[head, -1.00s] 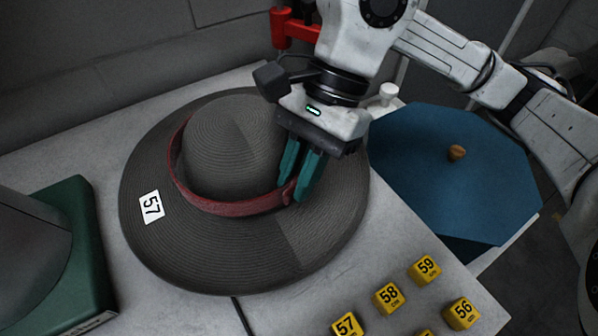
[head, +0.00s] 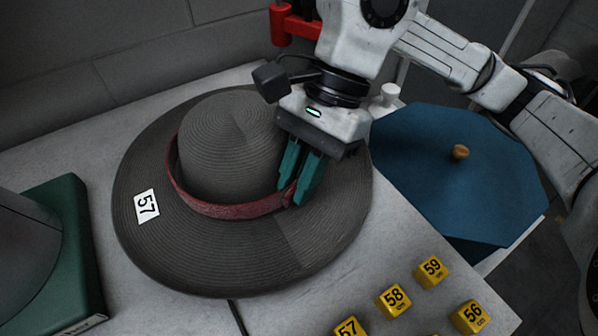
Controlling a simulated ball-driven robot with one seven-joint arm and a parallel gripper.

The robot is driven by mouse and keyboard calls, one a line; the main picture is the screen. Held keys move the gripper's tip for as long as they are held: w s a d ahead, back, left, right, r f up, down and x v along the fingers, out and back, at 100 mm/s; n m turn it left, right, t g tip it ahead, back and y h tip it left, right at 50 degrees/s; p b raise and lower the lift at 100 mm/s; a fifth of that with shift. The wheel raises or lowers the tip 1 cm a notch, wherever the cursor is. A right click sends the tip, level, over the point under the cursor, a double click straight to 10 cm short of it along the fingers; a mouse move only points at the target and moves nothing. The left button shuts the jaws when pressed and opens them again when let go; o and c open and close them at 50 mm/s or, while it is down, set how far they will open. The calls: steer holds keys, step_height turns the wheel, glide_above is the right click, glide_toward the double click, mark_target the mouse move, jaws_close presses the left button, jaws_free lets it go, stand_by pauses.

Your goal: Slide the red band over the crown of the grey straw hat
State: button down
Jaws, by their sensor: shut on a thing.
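The grey straw hat (head: 228,135) sits on the pale table, with a white label marked 57 on its wide brim. The red band (head: 232,208) is around the base of the crown at the front and left, low down by the brim. Its far side is hidden behind the crown. My gripper (head: 297,196) is at the right front of the crown, pointing down, with its green fingers shut on the red band just above the brim.
Several yellow numbered blocks (head: 393,299) stand on the table (head: 395,240) at the front right. A blue octagonal lid-like thing with a wooden knob (head: 460,153) is at the right. A green-based machine (head: 75,250) stands at the left. A red part (head: 292,27) is behind my arm.

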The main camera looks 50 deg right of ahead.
steer(key=shift+f+b, duration=0.7)
steer(key=shift+b, duration=0.25)
steer(key=c, duration=1)
jaws_free()
steer(key=shift+r, duration=0.15)
steer(key=shift+w, duration=0.1)
steer(key=shift+d+r, duration=0.1)
steer(key=shift+r, duration=0.15)
steer(key=p+v, duration=0.1)
steer(key=v, duration=0.9)
steer(key=shift+r, duration=0.1)
